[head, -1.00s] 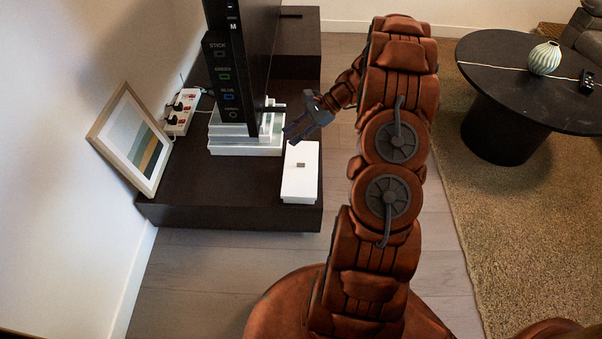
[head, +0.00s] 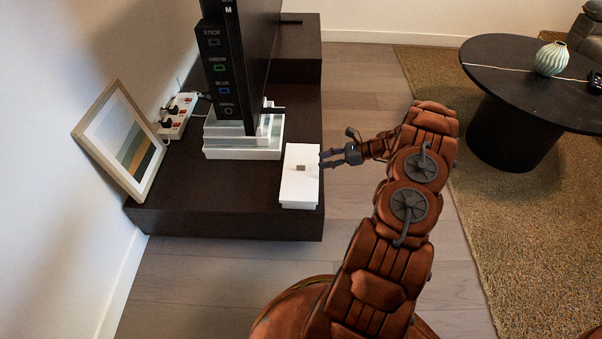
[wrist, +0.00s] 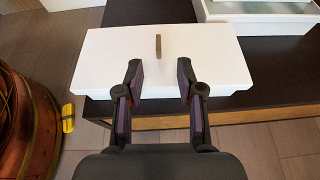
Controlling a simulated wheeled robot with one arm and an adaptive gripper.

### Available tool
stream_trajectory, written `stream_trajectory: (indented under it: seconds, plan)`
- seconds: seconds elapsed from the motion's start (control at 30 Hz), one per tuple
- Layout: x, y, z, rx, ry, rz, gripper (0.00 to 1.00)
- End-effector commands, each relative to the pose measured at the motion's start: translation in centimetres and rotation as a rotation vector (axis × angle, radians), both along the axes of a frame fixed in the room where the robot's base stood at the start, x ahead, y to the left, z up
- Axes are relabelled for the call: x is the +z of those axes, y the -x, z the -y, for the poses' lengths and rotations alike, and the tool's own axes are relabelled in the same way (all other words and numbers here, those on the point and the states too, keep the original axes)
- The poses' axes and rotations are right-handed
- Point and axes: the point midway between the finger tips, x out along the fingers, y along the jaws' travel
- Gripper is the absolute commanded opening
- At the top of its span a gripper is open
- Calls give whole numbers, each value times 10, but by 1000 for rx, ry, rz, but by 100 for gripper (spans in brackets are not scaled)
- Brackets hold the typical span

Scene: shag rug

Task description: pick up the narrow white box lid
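The narrow white box lid (head: 299,184) lies on the dark low cabinet, near its front right corner. It has a small brown handle (head: 300,168) on top. In the wrist view the lid (wrist: 205,62) spans the upper middle, with its handle (wrist: 158,46) standing up near the centre. My gripper (head: 325,160) is at the right edge of the lid in the head view. In the wrist view my gripper (wrist: 160,75) is open, its two fingers apart at the lid's near edge, with the handle beyond and between them. Whether the fingers touch the lid I cannot tell.
The dark cabinet (head: 180,210) carries a stack of white boxes (head: 243,142), a dark upright panel (head: 226,70), a power strip (head: 178,115) and a leaning picture frame (head: 122,140). A round black table (head: 530,78) stands at right. Wooden floor (head: 350,90) is clear between.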

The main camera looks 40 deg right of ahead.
Motion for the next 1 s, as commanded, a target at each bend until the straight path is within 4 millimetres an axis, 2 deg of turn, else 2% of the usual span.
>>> stream_trajectory:
  seconds: [0.77,1.0]
  plan:
    - [-28,-37,-50,3,2,0,38]
    - [-29,-41,-54,0,1,0,38]
